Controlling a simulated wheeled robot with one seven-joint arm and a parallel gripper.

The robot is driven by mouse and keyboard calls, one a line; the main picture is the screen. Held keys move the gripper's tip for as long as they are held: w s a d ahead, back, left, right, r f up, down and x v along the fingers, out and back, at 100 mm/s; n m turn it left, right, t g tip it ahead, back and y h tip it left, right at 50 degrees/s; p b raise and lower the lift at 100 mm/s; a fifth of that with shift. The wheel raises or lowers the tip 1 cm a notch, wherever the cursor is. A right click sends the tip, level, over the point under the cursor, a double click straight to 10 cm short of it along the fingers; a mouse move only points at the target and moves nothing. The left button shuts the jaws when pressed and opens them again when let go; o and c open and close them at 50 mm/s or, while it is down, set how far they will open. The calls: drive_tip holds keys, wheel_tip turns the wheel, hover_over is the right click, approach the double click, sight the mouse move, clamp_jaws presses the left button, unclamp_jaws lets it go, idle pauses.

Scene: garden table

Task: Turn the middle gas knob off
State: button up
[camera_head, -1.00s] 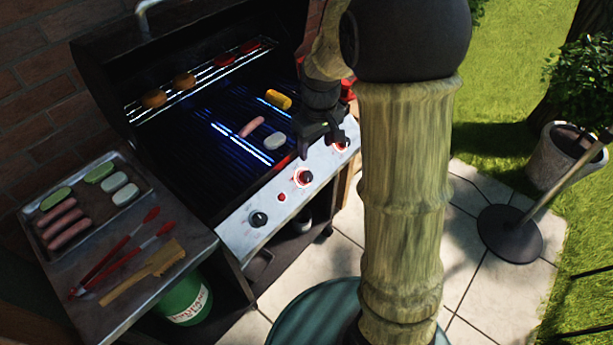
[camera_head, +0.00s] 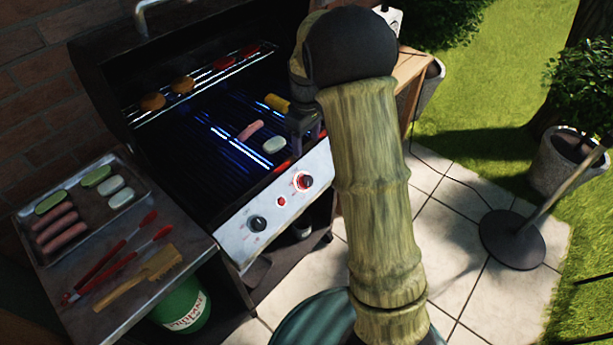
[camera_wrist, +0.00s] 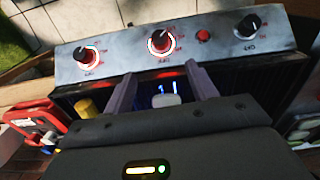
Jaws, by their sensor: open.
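The grill's white front panel (camera_head: 270,212) carries three black knobs. The middle knob (camera_head: 304,181) has a glowing red ring; it also shows in the wrist view (camera_wrist: 160,42), ring lit. Another knob (camera_wrist: 86,54), at the left of the wrist view, glows red too; my arm hides it in the head view. The third knob (camera_head: 257,223) is unlit, and shows at the right of the wrist view (camera_wrist: 249,25). My gripper (camera_wrist: 161,74) is open and empty. Its fingers point toward the panel, one on either side of the middle knob's line, apart from the knob.
A red button (camera_wrist: 203,36) sits between the middle and unlit knobs. A sausage (camera_head: 250,130) and other food lie on the grill grate. A side shelf holds a food tray (camera_head: 130,205), red tongs (camera_head: 115,255) and a wooden brush (camera_head: 150,270). A green gas bottle (camera_head: 180,310) stands below.

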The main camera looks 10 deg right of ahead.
sight(307, 177)
wheel_tip(307, 177, down, 15)
drive_tip(key=shift+r+p, duration=0.1)
drive_tip(key=shift+p, duration=0.25)
drive_tip(key=c, duration=1)
